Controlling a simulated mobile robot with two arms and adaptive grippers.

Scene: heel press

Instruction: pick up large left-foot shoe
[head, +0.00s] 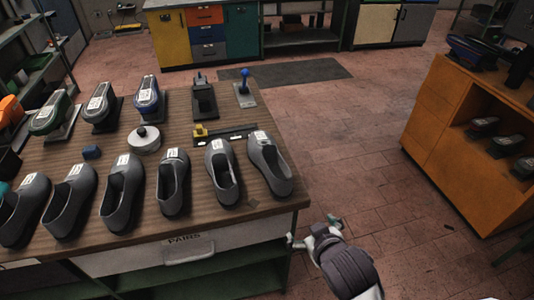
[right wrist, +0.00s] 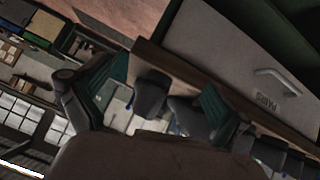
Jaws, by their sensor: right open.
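A row of several grey shoes stands along the front of the wooden bench, each with a white label inside too small to read. From the right, they include one shoe (head: 270,166), a second (head: 222,173) and a third (head: 173,184). I cannot tell which is the large left-foot shoe. My right gripper (head: 316,231) is open and empty, off the bench's front right corner, apart from the shoes. In the right wrist view, its teal-padded fingers (right wrist: 160,88) stand apart, with shoes (right wrist: 151,93) seen beyond them. My left gripper is out of view.
The bench (head: 240,210) has a drawer marked PAIRS (head: 188,247) with a protruding handle. Behind the shoes are a round white-grey puck (head: 144,141), shoe presses (head: 148,100) and a blue-knobbed lever (head: 245,88).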

